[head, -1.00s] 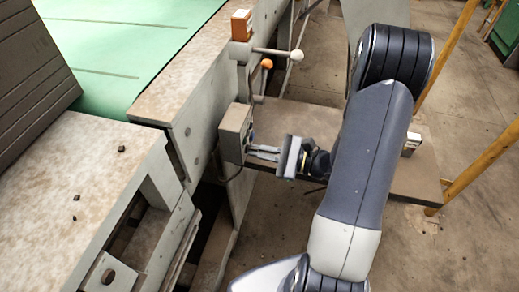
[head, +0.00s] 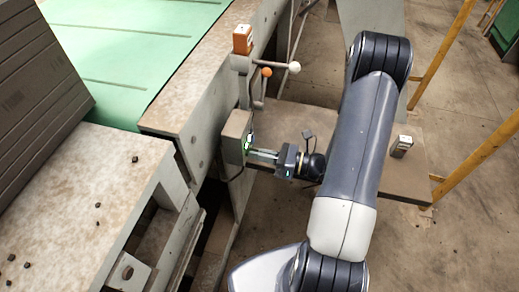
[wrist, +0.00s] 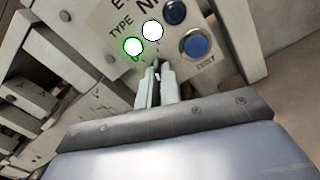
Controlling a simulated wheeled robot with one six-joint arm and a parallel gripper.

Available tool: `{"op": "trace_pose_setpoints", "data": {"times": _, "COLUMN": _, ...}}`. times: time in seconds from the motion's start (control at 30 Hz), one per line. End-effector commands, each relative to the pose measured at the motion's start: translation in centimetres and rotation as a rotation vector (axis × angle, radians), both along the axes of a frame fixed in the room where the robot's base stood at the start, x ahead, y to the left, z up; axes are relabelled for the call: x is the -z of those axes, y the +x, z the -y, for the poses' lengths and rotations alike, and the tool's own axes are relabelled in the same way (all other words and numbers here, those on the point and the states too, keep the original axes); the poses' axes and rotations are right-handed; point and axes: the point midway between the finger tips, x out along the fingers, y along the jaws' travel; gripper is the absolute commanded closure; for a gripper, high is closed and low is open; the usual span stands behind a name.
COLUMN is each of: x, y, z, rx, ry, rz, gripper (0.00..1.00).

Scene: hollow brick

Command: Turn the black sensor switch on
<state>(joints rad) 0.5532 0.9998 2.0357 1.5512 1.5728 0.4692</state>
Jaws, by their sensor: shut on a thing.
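The grey control box (head: 235,130) is mounted on the side of the machine frame. Its front panel (wrist: 103,68) fills the upper part of the wrist view. My gripper (head: 254,154) reaches the panel from the right, and its two fingers (wrist: 158,72) are close together at the panel's lower part. The black sensor switch (wrist: 157,63) is between the fingertips, mostly hidden by them. A round white lamp with a lit green rim (wrist: 133,47) is just up and left of the fingertips. Green light also shows on the box in the head view.
A white round lamp (wrist: 152,30), a dark blue button (wrist: 174,12) and a blue button (wrist: 195,45) are close by on the panel. Above the box are levers with an orange knob (head: 266,72) and a white knob (head: 294,67). A yellow rail (head: 442,50) stands at right.

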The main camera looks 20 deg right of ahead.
Motion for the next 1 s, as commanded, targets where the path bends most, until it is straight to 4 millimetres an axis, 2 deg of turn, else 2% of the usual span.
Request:
{"op": "trace_pose_setpoints", "data": {"times": 0.33, "x": -0.01, "y": 0.0, "z": 0.0, "rx": 0.0, "ry": 0.075, "rz": -0.129, "gripper": 1.0}}
{"op": "trace_pose_setpoints", "data": {"times": 0.9, "x": 0.07, "y": 0.01, "z": 0.02, "rx": 0.001, "ry": 0.089, "rz": -0.154, "gripper": 1.0}}
{"op": "trace_pose_setpoints", "data": {"times": 0.93, "x": 0.07, "y": 0.0, "z": 0.01, "rx": 0.001, "ry": 0.089, "rz": -0.154, "gripper": 0.92}}
{"op": "trace_pose_setpoints", "data": {"times": 1.0, "x": 0.06, "y": 0.0, "z": 0.01, "rx": 0.001, "ry": 0.089, "rz": -0.153, "gripper": 0.86}}
